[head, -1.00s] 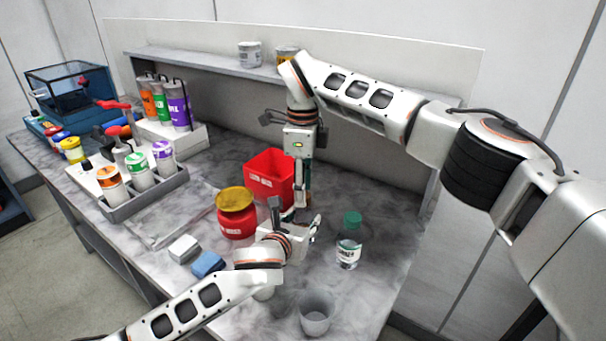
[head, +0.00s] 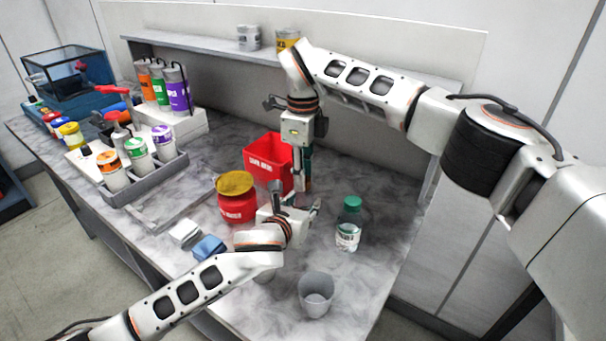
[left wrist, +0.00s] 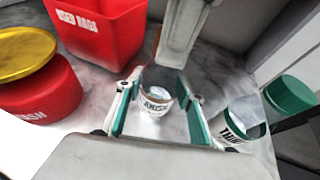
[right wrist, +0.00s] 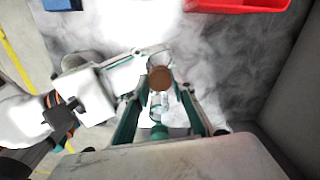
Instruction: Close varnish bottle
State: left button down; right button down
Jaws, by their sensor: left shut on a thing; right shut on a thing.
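The small varnish bottle (left wrist: 157,103), with a white label, stands between the fingers of my left gripper (head: 297,200), which is shut on it. The left fingers also show in the left wrist view (left wrist: 160,82). In the head view the bottle is mostly hidden by the gripper. My right gripper (head: 303,182) points straight down above the left one. A round brown cap (right wrist: 160,78) lies between its fingertips in the right wrist view, and the gripper is shut on it. Whether the cap touches the bottle neck I cannot tell.
A red used-rags bin (head: 267,163) stands just behind. A red can with a yellow lid (head: 237,208) is to the left. A green-capped thinner bottle (head: 347,235) is to the right, a grey cup (head: 316,293) in front. Blue (head: 208,247) and white blocks lie front left.

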jog(key=m, duration=1)
jog(key=shift+m, duration=0.3)
jog(key=m, duration=0.8)
jog(key=shift+m, duration=0.4)
jog(key=c, duration=1.6)
grip_release()
notch_tip(320, 180, up, 12)
jog(key=shift+f, duration=0.1)
